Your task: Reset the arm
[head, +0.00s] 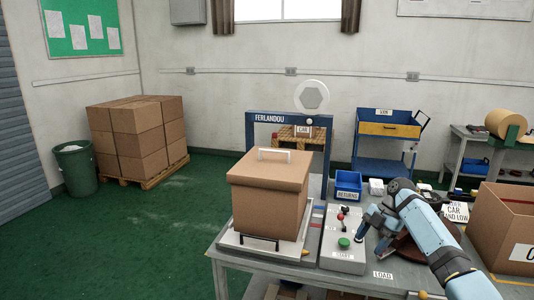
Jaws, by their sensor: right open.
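My right arm comes in from the lower right in the head view, and its gripper (371,232) is over the table, just right of the control panel (343,250). The gripper is open, and I see nothing between its fingers. The panel carries a green button, a red knob and a small lever. A brown box (268,195) with a handle on its lid stands on a pale tray at the table's left end, apart from the gripper. My left gripper is not in view.
A blue returns bin (348,184) stands behind the panel. An open cardboard box (503,223) is at the table's right. A dark reddish-brown round thing (411,246) lies partly hidden under my right arm. A blue cart (386,146) stands behind.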

